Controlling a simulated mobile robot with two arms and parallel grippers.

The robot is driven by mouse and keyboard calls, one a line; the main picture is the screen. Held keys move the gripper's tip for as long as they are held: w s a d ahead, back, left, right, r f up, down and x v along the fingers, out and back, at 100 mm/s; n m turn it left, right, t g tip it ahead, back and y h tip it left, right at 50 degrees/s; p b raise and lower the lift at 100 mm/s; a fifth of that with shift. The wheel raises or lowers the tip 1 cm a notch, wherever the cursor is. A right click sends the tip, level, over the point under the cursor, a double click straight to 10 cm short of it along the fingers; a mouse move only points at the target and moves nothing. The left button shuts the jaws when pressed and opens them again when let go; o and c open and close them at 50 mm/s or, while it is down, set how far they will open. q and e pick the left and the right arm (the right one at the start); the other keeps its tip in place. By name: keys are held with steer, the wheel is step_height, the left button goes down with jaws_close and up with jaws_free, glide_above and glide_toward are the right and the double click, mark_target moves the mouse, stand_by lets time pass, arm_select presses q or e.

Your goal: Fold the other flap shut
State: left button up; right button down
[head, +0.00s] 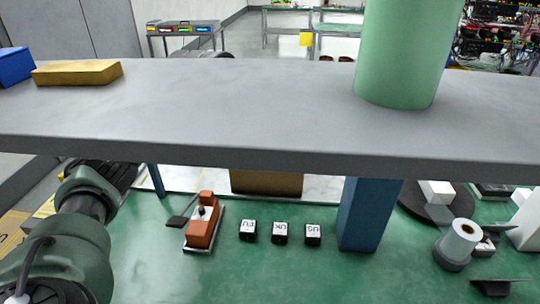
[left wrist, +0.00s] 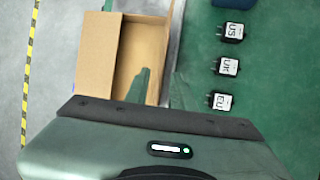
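An open brown cardboard box (left wrist: 143,38) lies under my left gripper in the left wrist view, with its inside partly visible. A flap (left wrist: 98,58) spreads outward on its left side. In the head view only part of the box (head: 266,184) shows below the grey shelf; the shelf hides the rest. My left gripper (left wrist: 160,80) has two green fingers apart over the near part of the box, with nothing seen between them. I cannot tell whether they touch it. In the head view my left arm reaches in under the shelf. My right gripper is in neither view.
The grey shelf (head: 230,110) crosses above the green bench mat (head: 270,275). EU (head: 248,230), UK (head: 280,232) and US (head: 313,234) adapters stand in a row, beside an orange device (head: 202,228). A blue post (head: 368,215) and a label roll (head: 459,240) are further right.

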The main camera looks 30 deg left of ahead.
arm_select(q)
steer(key=x, duration=0.6)
steer(key=shift+d+p, duration=0.1)
steer(key=shift+p, duration=0.3)
jaws_close()
stand_by(1.0)
